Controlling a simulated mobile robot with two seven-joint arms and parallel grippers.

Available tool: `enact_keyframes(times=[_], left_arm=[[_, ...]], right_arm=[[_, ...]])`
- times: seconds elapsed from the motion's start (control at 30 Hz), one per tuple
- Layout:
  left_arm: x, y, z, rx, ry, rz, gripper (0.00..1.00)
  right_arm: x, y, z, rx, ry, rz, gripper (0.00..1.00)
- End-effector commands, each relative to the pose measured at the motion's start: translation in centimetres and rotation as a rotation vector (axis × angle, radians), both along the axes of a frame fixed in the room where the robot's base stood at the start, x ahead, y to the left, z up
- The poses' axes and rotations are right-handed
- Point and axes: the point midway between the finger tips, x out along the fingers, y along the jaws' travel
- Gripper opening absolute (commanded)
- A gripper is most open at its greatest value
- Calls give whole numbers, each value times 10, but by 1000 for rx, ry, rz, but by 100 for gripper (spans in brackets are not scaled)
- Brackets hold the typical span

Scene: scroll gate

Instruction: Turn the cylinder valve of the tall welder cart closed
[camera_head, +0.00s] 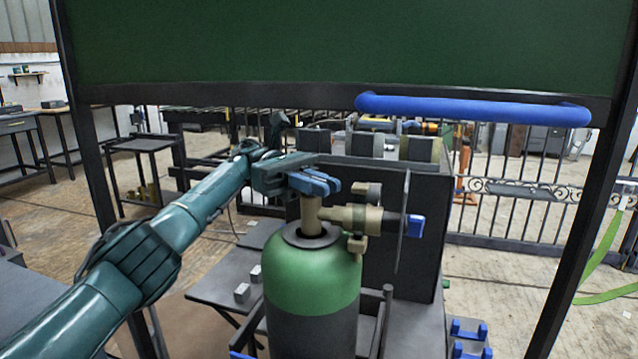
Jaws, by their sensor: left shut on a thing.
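The gas cylinder (312,275) stands upright in the front middle, with a green shoulder and a dark body. A brass valve (312,214) rises from its neck, with a blue valve handle (318,184) on top. My left gripper (302,172) reaches in from the left and is shut on the valve handle. Its fingers partly hide the handle, so how far it is turned cannot be told. A brass regulator (352,217) sticks out to the right of the valve, towards a small blue knob (415,226). My right gripper is out of view.
The dark welder cart box (424,240) stands right behind the cylinder. A metal fence (510,210) stands behind. A low side table (225,285) is left of the cylinder.

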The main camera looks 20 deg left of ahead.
Motion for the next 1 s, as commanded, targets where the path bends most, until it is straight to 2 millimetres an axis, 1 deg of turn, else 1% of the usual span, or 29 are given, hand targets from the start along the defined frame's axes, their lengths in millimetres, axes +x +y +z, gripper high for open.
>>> enact_keyframes(times=[0.13, 0.17, 0.4, 0.43, 0.67, 0.77, 0.87, 1.0], left_arm=[[0, -1, -3, 5, 1, -4, 0], [0, -1, -3, 5, 1, -4, 13], [0, 0, -2, 3, 1, -2, 33], [0, 0, -2, 3, 1, -2, 34], [0, 0, 0, 1, 0, -1, 34], [0, 0, 8, 2, -1, 0, 34], [0, 0, 23, 3, -3, 0, 34], [0, 0, 56, 4, -2, 0, 34]], right_arm=[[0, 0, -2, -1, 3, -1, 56], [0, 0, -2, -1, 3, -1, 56], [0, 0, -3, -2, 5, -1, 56], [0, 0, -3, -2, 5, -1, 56], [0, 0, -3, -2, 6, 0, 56], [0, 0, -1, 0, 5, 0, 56], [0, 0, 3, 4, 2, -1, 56], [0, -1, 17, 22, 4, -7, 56]])
